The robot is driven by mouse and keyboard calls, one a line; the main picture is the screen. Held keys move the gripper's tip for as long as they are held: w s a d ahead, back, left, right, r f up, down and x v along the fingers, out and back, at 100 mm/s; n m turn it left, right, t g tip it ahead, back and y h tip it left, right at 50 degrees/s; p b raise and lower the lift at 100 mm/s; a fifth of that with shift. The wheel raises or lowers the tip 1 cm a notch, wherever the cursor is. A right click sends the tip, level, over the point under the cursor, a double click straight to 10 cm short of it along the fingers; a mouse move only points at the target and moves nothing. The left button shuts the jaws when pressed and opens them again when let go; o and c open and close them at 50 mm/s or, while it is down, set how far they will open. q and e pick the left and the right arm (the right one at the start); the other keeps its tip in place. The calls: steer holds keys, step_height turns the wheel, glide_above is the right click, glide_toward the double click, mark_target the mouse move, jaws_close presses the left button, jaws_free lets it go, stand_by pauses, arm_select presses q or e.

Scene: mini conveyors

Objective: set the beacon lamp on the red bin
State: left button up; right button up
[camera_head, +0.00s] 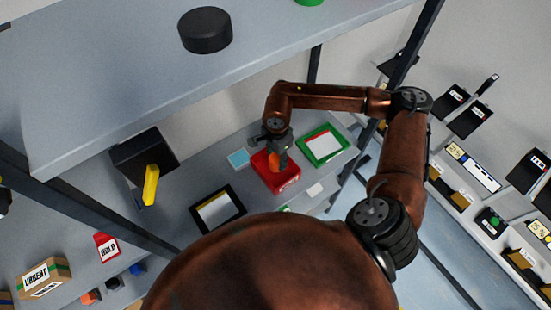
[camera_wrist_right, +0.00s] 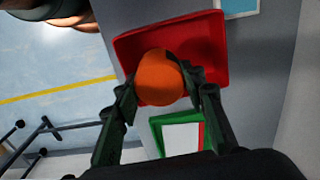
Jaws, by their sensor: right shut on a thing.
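The beacon lamp, an orange rounded piece, shows in the right wrist view (camera_wrist_right: 160,78) between the fingers of my right gripper (camera_wrist_right: 165,95). In the head view the right gripper (camera_head: 277,146) points down over the red bin (camera_head: 287,183), and a little orange of the lamp (camera_head: 273,166) shows under it. The red bin (camera_wrist_right: 125,60) lies behind the lamp in the wrist view. I cannot tell whether the lamp touches the bin; its underside is hidden. My right gripper is shut on the lamp. My left gripper is not in view.
A green-framed tray (camera_head: 340,155) stands close to the right of the bin, and a black-framed tray (camera_head: 232,218) to its left. A light blue square (camera_head: 238,159) lies beside the bin. An upper shelf (camera_head: 110,75) with a black round object (camera_head: 205,32) overhangs the left side.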

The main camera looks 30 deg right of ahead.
mark_target(276, 157)
steer(key=shift+w+d+f, duration=0.2)
steer(key=shift+w+f, duration=0.3)
steer(key=shift+f, duration=0.1)
steer(key=shift+w+d+f, duration=0.15)
steer(key=shift+w+f, duration=0.3)
steer(key=shift+f, duration=0.1)
steer(key=shift+w+f, duration=0.15)
steer(key=shift+f, duration=0.05)
step_height(276, 157, down, 3)
steer(key=shift+r+p, duration=0.1)
steer(key=shift+p, duration=0.95)
steer(key=shift+w+d+f, duration=0.1)
steer(key=shift+f, duration=0.15)
steer(key=shift+f+b, duration=0.65)
steer(key=shift+b, duration=0.2)
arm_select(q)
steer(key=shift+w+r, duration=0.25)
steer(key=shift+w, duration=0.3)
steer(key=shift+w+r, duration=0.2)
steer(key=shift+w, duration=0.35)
arm_select(e)
steer(key=o, duration=1.2)
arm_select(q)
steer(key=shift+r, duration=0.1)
arm_select(e)
steer(key=shift+r, duration=0.15)
